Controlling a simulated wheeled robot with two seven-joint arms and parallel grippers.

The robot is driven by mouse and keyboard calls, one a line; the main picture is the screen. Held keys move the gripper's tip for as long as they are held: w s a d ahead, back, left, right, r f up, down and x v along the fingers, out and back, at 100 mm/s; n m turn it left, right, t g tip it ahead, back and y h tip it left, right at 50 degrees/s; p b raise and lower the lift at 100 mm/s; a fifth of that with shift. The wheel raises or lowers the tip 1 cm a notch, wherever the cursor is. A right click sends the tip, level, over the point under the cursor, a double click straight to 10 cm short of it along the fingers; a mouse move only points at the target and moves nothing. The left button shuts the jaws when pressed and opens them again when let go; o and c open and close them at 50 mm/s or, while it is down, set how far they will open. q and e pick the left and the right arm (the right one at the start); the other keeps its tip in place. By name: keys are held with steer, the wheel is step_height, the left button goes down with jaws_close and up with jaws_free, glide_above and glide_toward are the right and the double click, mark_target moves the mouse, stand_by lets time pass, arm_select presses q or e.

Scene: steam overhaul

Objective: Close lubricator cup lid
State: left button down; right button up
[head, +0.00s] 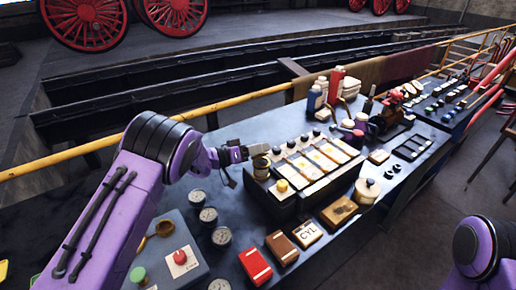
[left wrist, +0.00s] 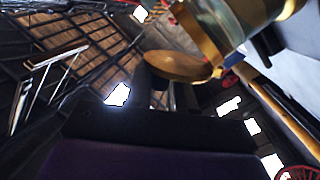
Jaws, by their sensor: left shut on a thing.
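The lubricator cup (head: 261,171) is a small brass and glass cylinder at the left end of the row of lit panels. In the left wrist view the cup (left wrist: 243,22) shows large and tilted at the top. Its lid (left wrist: 178,66) is a round brass disc, standing off the cup's end and meeting it at one edge. My left gripper (head: 257,150) is right above the cup in the head view, shut on the lid, whose far edge lies between the dark fingers (left wrist: 160,88). The fingers mostly hide the lid in the head view. My right gripper is out of view.
Bottles (head: 314,99) stand behind. A yellow rail (head: 70,152) runs along the back edge.

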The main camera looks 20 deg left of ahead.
arm_select(q)
steer(key=m, duration=0.1)
steer(key=d+f+m+b, duration=0.1)
steer(key=s+m+y+b, duration=0.1)
steer(key=m, duration=0.1)
steer(key=shift+d+f, duration=0.2)
steer(key=shift+f, duration=0.1)
steer(key=shift+s+d+f+m+y+b, duration=0.2)
steer(key=shift+m+b, duration=0.25)
steer(key=shift+m, duration=0.15)
steer(key=shift+s+d+f+m+y+b, duration=0.1)
steer(key=shift+f+m+b, duration=0.1)
steer(key=shift+m+b, duration=0.35)
steer(key=c, duration=1.1)
jaws_free()
